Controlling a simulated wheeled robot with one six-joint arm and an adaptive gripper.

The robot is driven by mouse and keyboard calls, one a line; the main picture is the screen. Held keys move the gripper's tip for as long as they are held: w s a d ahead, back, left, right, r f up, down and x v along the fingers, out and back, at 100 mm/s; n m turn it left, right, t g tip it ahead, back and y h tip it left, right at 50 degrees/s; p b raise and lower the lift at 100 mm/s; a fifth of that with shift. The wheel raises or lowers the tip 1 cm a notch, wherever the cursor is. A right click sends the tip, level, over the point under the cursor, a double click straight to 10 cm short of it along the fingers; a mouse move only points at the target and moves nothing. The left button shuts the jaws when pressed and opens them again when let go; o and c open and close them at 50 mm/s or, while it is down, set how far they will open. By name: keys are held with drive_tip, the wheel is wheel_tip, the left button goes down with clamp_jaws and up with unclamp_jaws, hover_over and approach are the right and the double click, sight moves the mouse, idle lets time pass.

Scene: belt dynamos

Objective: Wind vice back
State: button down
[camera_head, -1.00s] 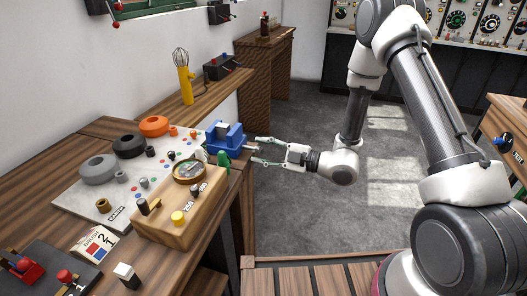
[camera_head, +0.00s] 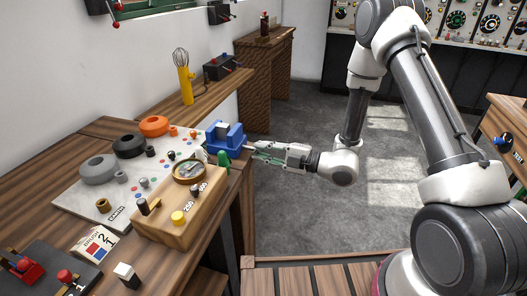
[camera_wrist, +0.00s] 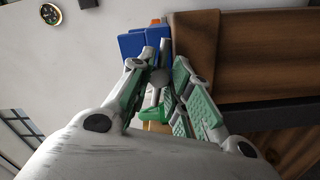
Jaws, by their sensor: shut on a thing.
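The blue vice (camera_head: 226,139) stands at the far right corner of the workbench, with its handle end facing my gripper. My gripper (camera_head: 257,152) is level with it, just off the bench edge, and its fingers are shut on the vice's handle. In the wrist view the blue vice (camera_wrist: 134,44) shows beyond the fingertips. The grey end of the vice handle (camera_wrist: 158,77) lies between the fingers of my gripper (camera_wrist: 162,72). The fingers hide much of the handle, so its turn angle cannot be told.
A wooden instrument box (camera_head: 178,215) with a round dial stands in front of the vice. A green object (camera_head: 223,159) is close by the vice and fingers. Orange, black and grey rings lie on a pale board (camera_head: 85,205). Open floor (camera_head: 290,215) lies right of the bench.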

drive_tip(key=n, duration=1.3)
drive_tip(key=n+g, duration=0.1)
drive_tip(key=n, duration=1.3)
drive_tip(key=shift+w+r+y, duration=0.1)
drive_tip(key=shift+y, duration=0.2)
drive_tip(key=shift+n, duration=0.4)
drive_tip(key=c, duration=1.3)
unclamp_jaws()
